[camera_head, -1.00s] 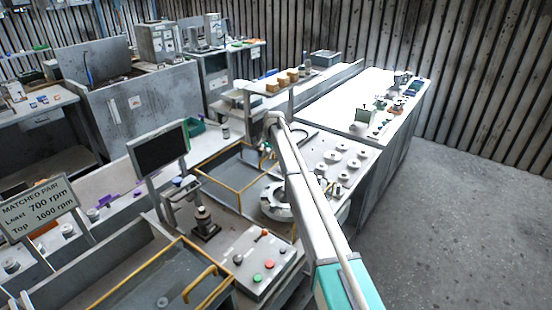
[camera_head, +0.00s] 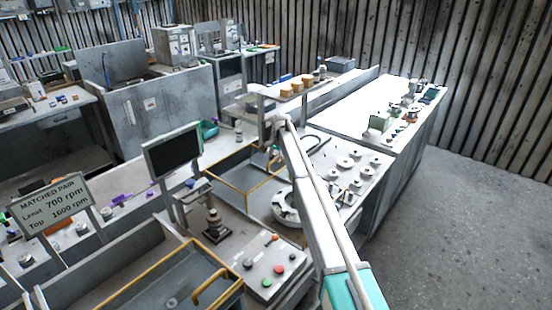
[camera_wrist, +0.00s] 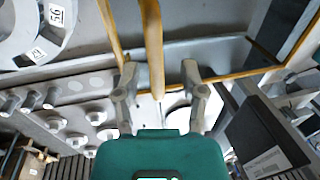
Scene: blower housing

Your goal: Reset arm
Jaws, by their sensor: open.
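My gripper (camera_wrist: 160,82) is open, with its two grey fingers apart and nothing held between them in the wrist view. A yellow rail (camera_wrist: 153,45) shows behind the gap between the fingers; I cannot tell how far away it is. In the head view my arm reaches from the lower right up to the middle, and its end hangs over the bench near a yellow-framed tray (camera_head: 247,196). The gripper itself is small and mostly hidden there behind the arm.
A grey ring-shaped housing (camera_head: 286,207) sits beside the arm. Several round parts (camera_head: 345,162) lie on the right bench. Open floor (camera_head: 470,220) is at the right.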

